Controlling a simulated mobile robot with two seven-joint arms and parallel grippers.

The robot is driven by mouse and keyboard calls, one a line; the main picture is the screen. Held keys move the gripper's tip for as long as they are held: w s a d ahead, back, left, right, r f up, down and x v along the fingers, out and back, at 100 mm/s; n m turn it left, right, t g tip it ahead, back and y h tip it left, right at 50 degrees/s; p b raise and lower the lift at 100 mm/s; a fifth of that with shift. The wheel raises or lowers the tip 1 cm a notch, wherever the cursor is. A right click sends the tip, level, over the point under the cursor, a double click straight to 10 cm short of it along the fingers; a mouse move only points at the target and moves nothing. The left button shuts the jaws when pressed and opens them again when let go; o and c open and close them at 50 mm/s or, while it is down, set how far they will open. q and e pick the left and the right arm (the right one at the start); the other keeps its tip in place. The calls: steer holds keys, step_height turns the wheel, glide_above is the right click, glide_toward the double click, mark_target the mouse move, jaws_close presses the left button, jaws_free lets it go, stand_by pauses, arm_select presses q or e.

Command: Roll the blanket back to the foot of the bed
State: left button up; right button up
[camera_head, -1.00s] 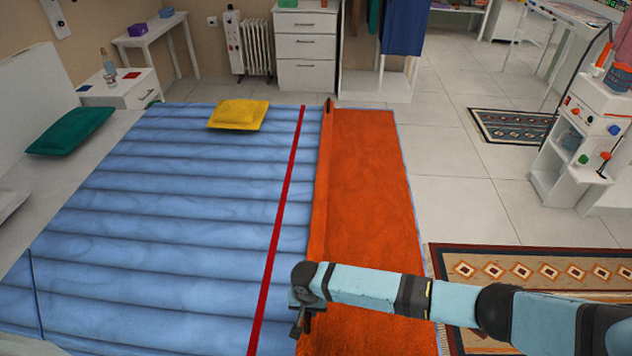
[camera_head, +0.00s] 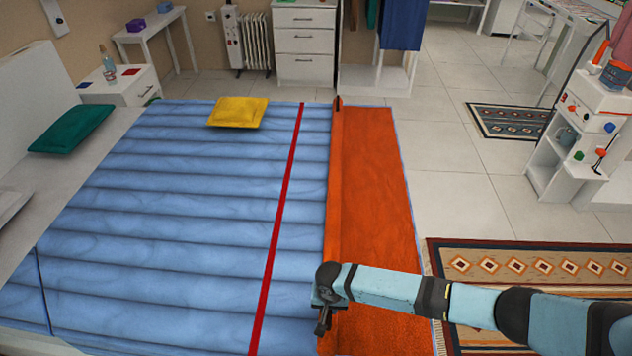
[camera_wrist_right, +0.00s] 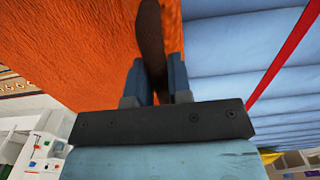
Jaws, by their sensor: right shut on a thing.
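The orange blanket (camera_head: 375,190) lies across the foot end of the blue ribbed bed (camera_head: 190,200). Its edge toward the pillows is a narrow raised fold or roll (camera_head: 335,180), with a small dark end (camera_head: 338,103) at the far side. My right gripper (camera_head: 323,322) is at the near end of this edge. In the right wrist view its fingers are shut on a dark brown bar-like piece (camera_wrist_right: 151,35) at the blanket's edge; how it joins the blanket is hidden. My left gripper is not in view.
A red stripe (camera_head: 280,205) crosses the bed left of the blanket, with bare blue surface between them. A yellow cushion (camera_head: 237,111) and a green pillow (camera_head: 72,129) lie farther left. A patterned rug (camera_head: 530,268) and a white shelf unit (camera_head: 565,155) stand right of the bed.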

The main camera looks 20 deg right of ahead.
steer(key=shift+d, duration=0.1)
steer(key=shift+s+d+r+p, duration=0.1)
steer(key=shift+s+d+p, duration=0.15)
steer(key=shift+d+p, duration=0.2)
steer(key=shift+s+d+p, duration=0.25)
steer(key=shift+d+p, duration=0.1)
steer(key=shift+d, duration=0.15)
steer(key=shift+s+d+p, duration=0.35)
steer(key=shift+d+p, duration=0.1)
steer(key=shift+d, duration=0.45)
steer(key=shift+s+d+p, duration=0.4)
steer(key=shift+d, duration=0.45)
steer(key=shift+s+d+p, duration=0.35)
steer(key=shift+d+p, duration=0.1)
steer(key=shift+d, duration=0.45)
steer(key=shift+s+d+p, duration=0.5)
steer(key=shift+d, duration=0.7)
steer(key=shift+s+d+p, duration=0.55)
steer(key=shift+d, duration=0.7)
steer(key=shift+s+d+p, duration=0.5)
steer(key=shift+d, duration=0.7)
